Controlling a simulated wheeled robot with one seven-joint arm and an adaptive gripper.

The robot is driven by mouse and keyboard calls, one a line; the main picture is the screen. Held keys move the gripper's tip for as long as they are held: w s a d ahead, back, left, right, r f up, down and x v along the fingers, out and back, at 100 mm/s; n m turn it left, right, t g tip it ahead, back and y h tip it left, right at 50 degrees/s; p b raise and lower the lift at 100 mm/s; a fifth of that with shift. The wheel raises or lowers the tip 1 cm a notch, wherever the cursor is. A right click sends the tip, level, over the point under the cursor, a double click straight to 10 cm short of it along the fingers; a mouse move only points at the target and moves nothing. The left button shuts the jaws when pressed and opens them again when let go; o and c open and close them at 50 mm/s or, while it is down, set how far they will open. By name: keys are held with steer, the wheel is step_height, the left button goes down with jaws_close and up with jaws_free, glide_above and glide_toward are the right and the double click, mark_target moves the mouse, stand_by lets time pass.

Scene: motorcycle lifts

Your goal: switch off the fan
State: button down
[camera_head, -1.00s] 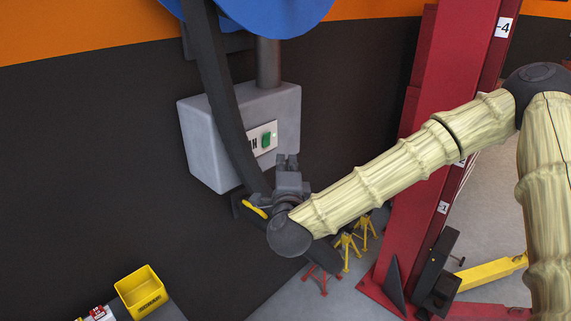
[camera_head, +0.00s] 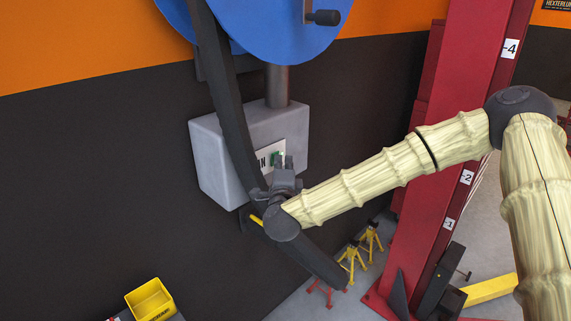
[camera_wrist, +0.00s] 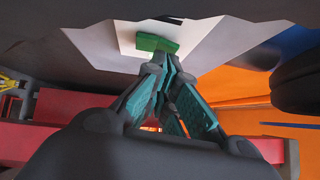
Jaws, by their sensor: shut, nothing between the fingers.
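A grey box (camera_head: 212,165) on the dark wall carries a pale plate with a green switch (camera_head: 274,158). Dark letters, partly hidden, show on the plate. A blue disc-shaped housing (camera_head: 275,30) with a grey pipe below it stands above the box; whether it is the fan I cannot tell. My gripper (camera_head: 284,162) is shut and empty, its fingertips in front of the switch and partly hiding it. In the wrist view the green switch (camera_wrist: 155,43) is just beyond the closed fingertips (camera_wrist: 162,62). I cannot tell whether they touch it.
A dark curved beam (camera_head: 232,120) passes in front of the box, close to my gripper. A red lift post (camera_head: 440,150) stands to the right, behind my arm. Yellow stands (camera_head: 352,258) and a yellow bin (camera_head: 150,299) are lower down.

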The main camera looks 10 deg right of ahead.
steer(key=shift+w+a+r+n+g, duration=0.2)
steer(key=shift+n+g, duration=0.1)
steer(key=shift+d, duration=0.1)
steer(key=s+d+r+b, duration=0.1)
steer(key=s+b, duration=0.2)
steer(key=s, duration=1)
steer(key=shift+r, duration=0.2)
